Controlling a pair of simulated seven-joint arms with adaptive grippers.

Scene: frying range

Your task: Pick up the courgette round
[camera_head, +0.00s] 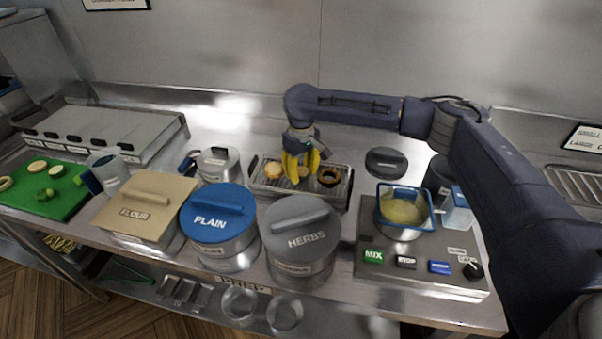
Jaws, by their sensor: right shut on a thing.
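My right gripper (302,178) has yellow fingers and points down over the middle of a metal draining tray (300,201). It is shut on a small pale round, taken as the courgette round (304,171), mostly hidden by the fingers. I cannot tell whether the round touches the tray. A tan round (273,171) sits on the tray to the left of the fingers, and a dark ring-shaped piece (329,177) sits to the right. My left gripper is out of view.
In front stand the lidded flour box (140,211), the blue-lidded plain tub (216,212) and the grey-lidded herbs tub (299,227). A blue-rimmed batter bowl (403,211) stands on a mixer base (417,266) at right. A wall rises behind the counter.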

